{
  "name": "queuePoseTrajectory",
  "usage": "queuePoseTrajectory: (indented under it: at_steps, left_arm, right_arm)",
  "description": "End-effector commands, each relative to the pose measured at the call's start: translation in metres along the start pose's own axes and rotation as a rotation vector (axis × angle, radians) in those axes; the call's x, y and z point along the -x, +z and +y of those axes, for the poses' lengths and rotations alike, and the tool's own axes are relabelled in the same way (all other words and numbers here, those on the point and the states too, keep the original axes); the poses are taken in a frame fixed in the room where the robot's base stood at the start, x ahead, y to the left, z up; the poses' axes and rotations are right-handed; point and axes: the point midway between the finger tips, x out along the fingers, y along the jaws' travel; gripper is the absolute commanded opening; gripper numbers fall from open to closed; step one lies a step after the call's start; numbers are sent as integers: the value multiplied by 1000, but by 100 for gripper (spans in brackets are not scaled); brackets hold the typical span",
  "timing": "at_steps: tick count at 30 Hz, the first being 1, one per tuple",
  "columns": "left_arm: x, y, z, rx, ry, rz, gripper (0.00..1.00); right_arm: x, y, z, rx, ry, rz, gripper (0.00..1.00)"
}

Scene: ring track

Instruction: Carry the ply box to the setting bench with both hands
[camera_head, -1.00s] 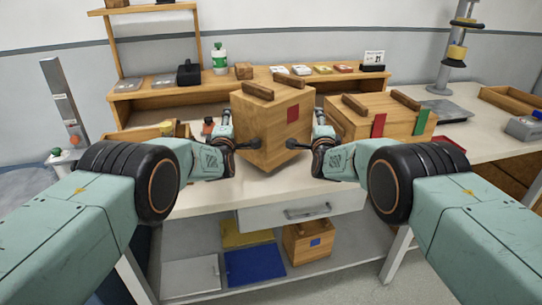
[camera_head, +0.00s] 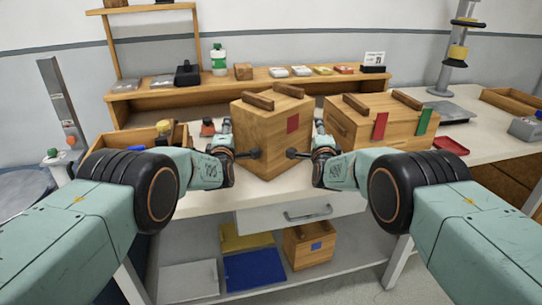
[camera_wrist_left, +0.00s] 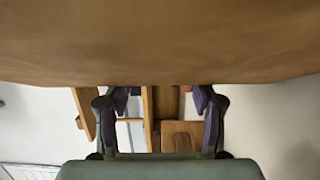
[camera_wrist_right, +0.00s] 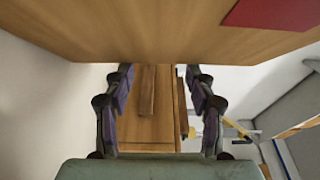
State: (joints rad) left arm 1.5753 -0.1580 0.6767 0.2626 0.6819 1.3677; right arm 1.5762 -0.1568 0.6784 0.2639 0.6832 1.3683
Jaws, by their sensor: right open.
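A ply box (camera_head: 265,135) with a red patch and two wooden bars on top stands upright on the pale bench top (camera_head: 215,200). My left gripper (camera_head: 255,153) is at its left lower side and my right gripper (camera_head: 291,153) at its right lower side. Whether the tips touch the box cannot be told. In the left wrist view the box (camera_wrist_left: 160,40) fills the top, with my left fingers (camera_wrist_left: 160,95) spread apart. In the right wrist view the box (camera_wrist_right: 150,30) does the same, and my right fingers (camera_wrist_right: 160,80) are spread too.
A second wooden box (camera_head: 360,125) with red and green patches stands close on the right. A wooden tray (camera_head: 135,142) is at the left, a raised shelf (camera_head: 150,108) with small items behind. A red dish (camera_head: 452,146) lies at the right. A drawer (camera_head: 300,213) sits below the bench edge.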

Motion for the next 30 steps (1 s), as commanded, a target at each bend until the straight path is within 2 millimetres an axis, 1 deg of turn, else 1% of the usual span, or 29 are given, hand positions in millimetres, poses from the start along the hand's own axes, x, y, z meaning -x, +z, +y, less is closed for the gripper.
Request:
queuePoseTrajectory:
  at_steps: [1, 2, 6, 10, 12, 13, 20, 30]
  left_arm:
    - [0, 7, 6, -5, 9, -15, 57]
    - [0, 4, 6, -5, 9, -15, 57]
    - [0, -5, 6, -3, 9, -14, 69]
    - [0, -7, 5, -1, 8, -12, 80]
    - [0, -8, 4, -1, 8, -11, 80]
    - [0, -8, 4, -1, 8, -11, 80]
    - [0, -10, 4, 0, 7, -8, 80]
    - [1, -10, 4, 0, 6, -7, 80]
  right_arm:
    - [1, 8, -3, 7, -3, -17, 57]
    - [1, 6, -3, 7, -4, -18, 57]
    - [1, -4, -4, 5, -5, -17, 57]
    - [1, -6, -3, 3, -6, -15, 57]
    - [1, -7, -3, 2, -6, -14, 57]
    - [1, -7, -4, 2, -6, -13, 58]
    - [0, -8, -4, 2, -6, -11, 78]
    - [0, -9, -3, 1, -6, -10, 79]
